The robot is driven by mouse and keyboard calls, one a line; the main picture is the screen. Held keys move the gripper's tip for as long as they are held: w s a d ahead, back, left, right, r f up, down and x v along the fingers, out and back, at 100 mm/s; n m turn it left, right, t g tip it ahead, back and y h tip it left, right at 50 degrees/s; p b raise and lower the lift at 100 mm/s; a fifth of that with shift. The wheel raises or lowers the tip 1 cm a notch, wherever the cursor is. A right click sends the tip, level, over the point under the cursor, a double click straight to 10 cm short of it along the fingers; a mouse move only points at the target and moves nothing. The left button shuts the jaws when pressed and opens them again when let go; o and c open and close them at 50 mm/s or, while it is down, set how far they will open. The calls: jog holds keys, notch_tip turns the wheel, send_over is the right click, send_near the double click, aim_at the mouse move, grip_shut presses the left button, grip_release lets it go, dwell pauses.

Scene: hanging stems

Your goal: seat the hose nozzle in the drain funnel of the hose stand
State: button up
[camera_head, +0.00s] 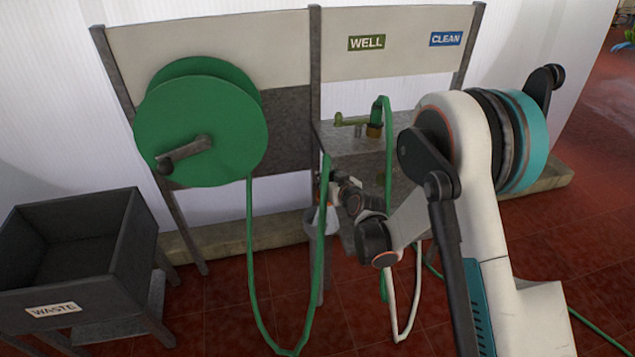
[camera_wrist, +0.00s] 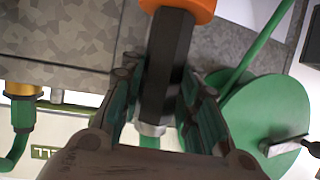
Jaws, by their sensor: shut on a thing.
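My gripper (camera_wrist: 163,88) is shut around the dark, faceted body of the hose nozzle (camera_wrist: 168,58) in the wrist view. The nozzle has an orange end (camera_wrist: 178,7) at the top of that view and a metal collar at the other end, with a bit of green hose beyond. In the head view my gripper (camera_head: 333,190) is at the front of the hose stand's middle, beside the green hose (camera_head: 318,245), which partly hides the nozzle. A pale grey vessel (camera_head: 309,222), perhaps the drain funnel, shows just below. Whether the nozzle touches it is hidden.
A green hose reel (camera_head: 200,130) hangs on the stand's left, a green valve (camera_head: 352,120) and brass fitting sit on the grey shelf (camera_head: 345,138). WELL (camera_head: 366,42) and CLEAN (camera_head: 445,38) labels are above. A dark WASTE bin (camera_head: 130,250) stands left. Hose loops hang low.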

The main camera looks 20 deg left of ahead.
aim_at(318, 195)
jog(key=shift+s+a+f, duration=0.25)
jog(key=shift+a+f, duration=0.05)
jog(key=shift+a, duration=0.35)
jog(key=shift+s+a+f, duration=0.2)
jog(key=shift+a+f, duration=0.05)
jog(key=shift+a, duration=0.35)
jog(key=shift+s+a+f+n+y, duration=0.1)
jog(key=shift+a+f+n+y, duration=0.15)
jog(key=shift+f+n+y, duration=0.05)
jog(key=shift+f+b, duration=1.15)
jog(key=shift+f, duration=1.15)
jog(key=shift+r, duration=0.1)
jog(key=shift+d, duration=0.1)
jog(key=shift+f, duration=3.25)
jog(key=shift+f, duration=0.35)
